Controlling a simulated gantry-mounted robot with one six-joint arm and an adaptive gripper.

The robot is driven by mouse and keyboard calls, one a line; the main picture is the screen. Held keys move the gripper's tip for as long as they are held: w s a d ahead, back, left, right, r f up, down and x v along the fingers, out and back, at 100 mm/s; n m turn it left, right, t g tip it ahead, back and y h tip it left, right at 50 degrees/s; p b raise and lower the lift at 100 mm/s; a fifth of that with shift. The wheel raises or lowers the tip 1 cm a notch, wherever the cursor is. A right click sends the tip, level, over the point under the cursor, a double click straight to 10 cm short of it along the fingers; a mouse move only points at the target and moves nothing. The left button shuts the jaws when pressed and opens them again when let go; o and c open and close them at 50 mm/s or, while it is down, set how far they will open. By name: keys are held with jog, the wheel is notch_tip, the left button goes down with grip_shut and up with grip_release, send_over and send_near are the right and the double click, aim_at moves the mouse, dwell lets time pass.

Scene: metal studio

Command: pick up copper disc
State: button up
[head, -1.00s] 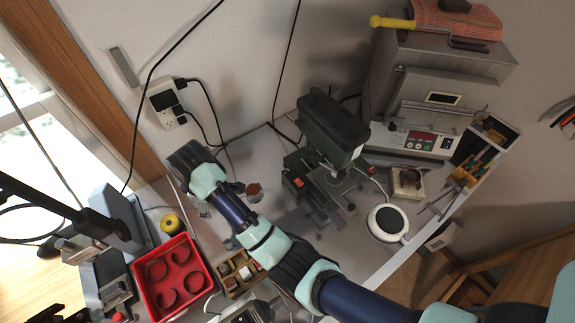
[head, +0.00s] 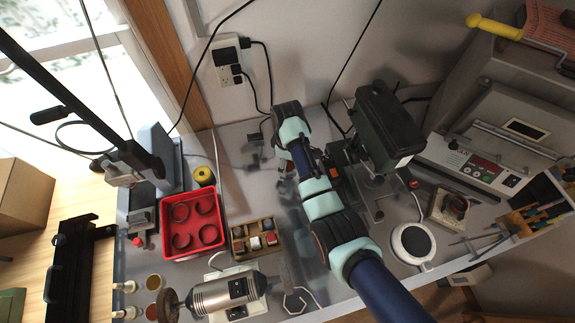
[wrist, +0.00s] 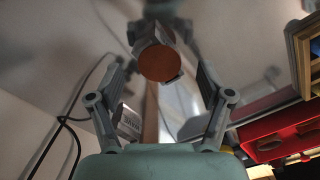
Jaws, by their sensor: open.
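The copper disc (wrist: 159,63) shows in the wrist view as a round orange-brown face against a grey metal piece. It lies ahead of my gripper (wrist: 163,78), roughly centred between the two spread fingers. The fingers are open, and I see nothing held between them. In the head view my wrist is over the bench, left of the dark green drill press, and my gripper (head: 284,160) is partly hidden under it. I cannot make out the disc in the head view now.
A red tray (head: 163,228) with dark rings stands left of my arm. A wooden compartment box (head: 234,245) is beside it. The drill press (head: 385,130) stands close on the right. A small metal block (wrist: 129,122) is near the left finger in the wrist view.

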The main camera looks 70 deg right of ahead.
jog(key=shift+f, duration=0.25)
jog(key=shift+f, duration=0.25)
dwell(0.3)
jog(key=shift+c, duration=0.4)
jog(key=c, duration=1)
